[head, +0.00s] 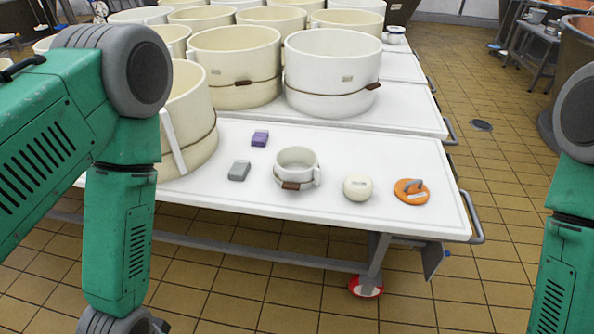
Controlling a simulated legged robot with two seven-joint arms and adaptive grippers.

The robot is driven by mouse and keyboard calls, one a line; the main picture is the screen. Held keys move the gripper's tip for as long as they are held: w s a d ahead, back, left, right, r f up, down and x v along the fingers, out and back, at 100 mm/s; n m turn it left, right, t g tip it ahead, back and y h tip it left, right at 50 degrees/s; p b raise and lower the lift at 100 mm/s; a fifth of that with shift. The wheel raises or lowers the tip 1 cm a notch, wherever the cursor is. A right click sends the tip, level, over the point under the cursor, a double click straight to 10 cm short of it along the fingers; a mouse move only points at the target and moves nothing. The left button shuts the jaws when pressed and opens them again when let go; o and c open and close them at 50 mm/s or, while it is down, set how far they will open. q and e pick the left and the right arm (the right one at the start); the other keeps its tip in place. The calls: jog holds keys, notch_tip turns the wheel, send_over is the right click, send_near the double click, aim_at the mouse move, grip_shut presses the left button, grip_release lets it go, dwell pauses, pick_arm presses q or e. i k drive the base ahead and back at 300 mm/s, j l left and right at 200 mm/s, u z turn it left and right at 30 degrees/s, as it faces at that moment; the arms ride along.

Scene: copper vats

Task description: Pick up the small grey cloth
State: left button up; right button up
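The small grey cloth (239,171) looks like a small folded grey block. It lies flat on the white table (380,155) in the head view, left of a white cup and in front of a purple block. Nothing touches it. My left arm comes in at the left and bends down, and its gripper is below the picture. My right arm shows at the right edge, and its gripper is also out of view.
The purple block (260,138), the white cup (297,168), a cream round item (357,187) and an orange disc with a handle (411,191) lie on the table. Large cream vats (236,66) stand behind. A metal handle (471,217) sticks out at the table's right edge.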

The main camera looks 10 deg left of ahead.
aim_at(239, 169)
jog(key=i+j+z, duration=0.25)
jog(key=i+j, duration=0.15)
jog(key=i+j+z, duration=0.2)
jog(key=i+j, duration=0.15)
jog(key=j, duration=0.2)
